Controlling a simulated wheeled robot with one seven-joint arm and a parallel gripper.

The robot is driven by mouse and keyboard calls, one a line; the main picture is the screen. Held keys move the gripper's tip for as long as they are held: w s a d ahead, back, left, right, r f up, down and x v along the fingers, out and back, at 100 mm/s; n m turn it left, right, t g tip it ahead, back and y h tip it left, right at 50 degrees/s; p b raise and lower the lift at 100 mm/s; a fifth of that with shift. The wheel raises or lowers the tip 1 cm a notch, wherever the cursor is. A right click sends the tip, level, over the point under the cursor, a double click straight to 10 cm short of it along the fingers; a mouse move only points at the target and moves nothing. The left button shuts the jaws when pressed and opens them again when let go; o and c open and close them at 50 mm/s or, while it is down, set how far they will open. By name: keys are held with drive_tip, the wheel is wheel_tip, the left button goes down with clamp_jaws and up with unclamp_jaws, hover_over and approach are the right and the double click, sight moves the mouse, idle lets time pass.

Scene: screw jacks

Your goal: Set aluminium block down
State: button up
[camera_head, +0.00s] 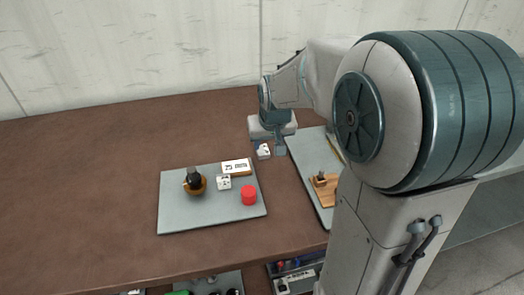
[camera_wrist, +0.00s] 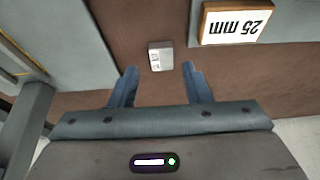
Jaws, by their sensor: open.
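A small silver-grey block (camera_head: 263,151), which looks like the aluminium block, rests on the brown table in the gap between two grey boards. The wrist view shows its pale upper face (camera_wrist: 160,56), with small dark marks on it. My gripper (camera_head: 268,146) is just above and behind it in the head view. In the wrist view my open gripper (camera_wrist: 159,70) has a finger to either side of the block's line, and the block shows just beyond the fingertips with clear gaps. Its lower sides are partly hidden.
A right grey board (camera_head: 311,162) holds a wooden piece (camera_head: 325,190). The table's left side is clear.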

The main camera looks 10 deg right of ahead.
sight(264, 153)
drive_tip(key=shift+x, duration=3.5)
drive_tip(key=shift+w+r, duration=0.1)
drive_tip(key=shift+w, duration=0.1)
drive_tip(key=c, duration=0.8)
drive_tip(key=shift+c, duration=0.4)
drive_tip(key=shift+r, duration=0.15)
